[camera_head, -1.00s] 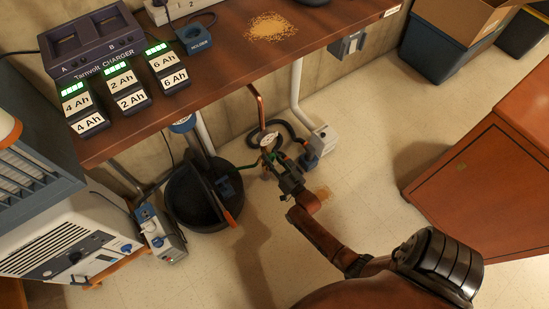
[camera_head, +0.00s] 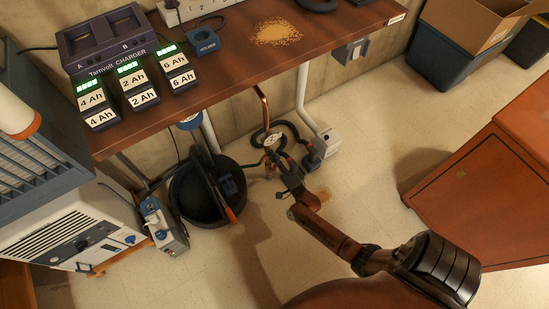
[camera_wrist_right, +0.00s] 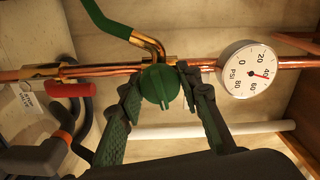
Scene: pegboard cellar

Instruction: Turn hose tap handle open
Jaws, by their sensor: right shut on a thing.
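The hose tap handle (camera_wrist_right: 160,86) is a round green knob with a raised bar, standing nearly upright in the right wrist view. It sits on the copper pipe (camera_wrist_right: 110,69), below a brass spout with a green hose (camera_wrist_right: 103,18). My right gripper (camera_wrist_right: 162,90) is shut on the knob, one finger at each side. In the head view my right gripper (camera_head: 277,166) is low by the wall under the bench, and it largely hides the knob. My left gripper is not in view.
A pressure gauge (camera_wrist_right: 248,70) is close right of the right finger. A red lever (camera_wrist_right: 68,90) is on the pipe to the left. In the head view a black bucket (camera_head: 195,195) stands left of the tap, and the wooden bench (camera_head: 235,60) overhangs it.

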